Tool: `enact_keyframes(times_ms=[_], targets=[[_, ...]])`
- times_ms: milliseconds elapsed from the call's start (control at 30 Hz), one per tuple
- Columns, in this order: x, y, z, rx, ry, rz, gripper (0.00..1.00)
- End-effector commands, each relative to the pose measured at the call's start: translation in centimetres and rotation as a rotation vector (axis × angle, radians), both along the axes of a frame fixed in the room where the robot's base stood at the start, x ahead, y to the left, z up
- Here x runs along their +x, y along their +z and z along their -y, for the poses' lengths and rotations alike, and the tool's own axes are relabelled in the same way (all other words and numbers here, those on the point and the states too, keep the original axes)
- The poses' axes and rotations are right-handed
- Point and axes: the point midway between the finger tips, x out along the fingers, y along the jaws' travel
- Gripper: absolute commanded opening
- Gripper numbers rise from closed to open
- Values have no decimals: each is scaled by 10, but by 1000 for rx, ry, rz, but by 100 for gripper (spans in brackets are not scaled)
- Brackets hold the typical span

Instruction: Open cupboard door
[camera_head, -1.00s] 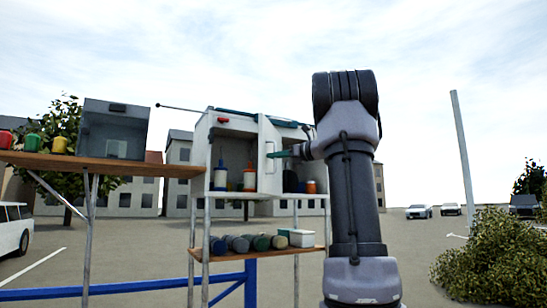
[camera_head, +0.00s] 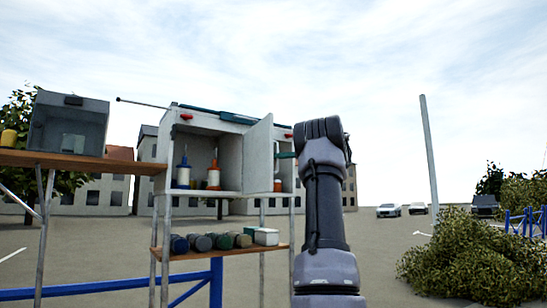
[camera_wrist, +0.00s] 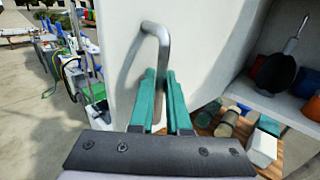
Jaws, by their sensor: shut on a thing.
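The white cupboard (camera_head: 210,188) stands on a metal frame in the head view. Its white door (camera_head: 258,150) stands open, angled out from the front. My gripper (camera_head: 285,155) is at the door's handle. In the wrist view, a grey bar handle (camera_wrist: 155,32) is fixed to the white door (camera_wrist: 112,60). The teal fingers of my gripper (camera_wrist: 161,95) are shut around the lower part of the handle. The end of the handle between the fingers is partly hidden.
A blue bottle (camera_head: 184,172) and an orange bottle (camera_head: 214,177) stand inside the cupboard. Several jars and a white box (camera_head: 266,237) sit on the shelf below. A wooden board (camera_head: 100,161) with a grey box (camera_head: 68,124) is at left. A bush (camera_head: 465,258) stands at right.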

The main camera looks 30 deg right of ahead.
Motion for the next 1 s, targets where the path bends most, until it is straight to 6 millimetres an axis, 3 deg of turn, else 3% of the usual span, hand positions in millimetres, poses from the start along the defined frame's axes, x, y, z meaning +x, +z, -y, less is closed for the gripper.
enact_keyframes(times_ms=[400, 433, 467, 833, 1000], targets=[[1, 0, 0, 1, 9, 2, 0], [1, 0, 0, 1, 9, 2, 19], [1, 0, 0, 1, 9, 2, 27], [0, 0, 2, 0, 7, 1, 27], [-12, 0, 15, 0, 4, 0, 27]])
